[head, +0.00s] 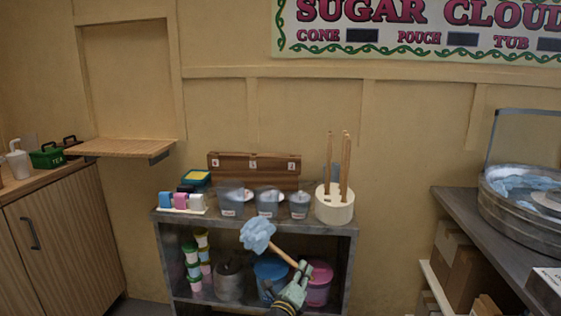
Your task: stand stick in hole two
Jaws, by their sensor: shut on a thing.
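My gripper (300,272), low in the middle of the head view, is shut on the lower end of a wooden stick (284,257). The stick slants up to the left and carries a blue candy floss clump (257,235) at its far end. A cream round holder (334,211) stands on the right end of the grey shelf unit's top, above and right of my gripper. Several wooden sticks (345,165) stand upright in it, and dark holes show in its top. I cannot read any hole numbers.
On the shelf unit's top (313,226), three grey tubs (268,203) stand left of the holder, before a brown wooden box (253,172). Lower shelves hold stacked cups and tubs. A floss machine (520,195) stands on the right counter.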

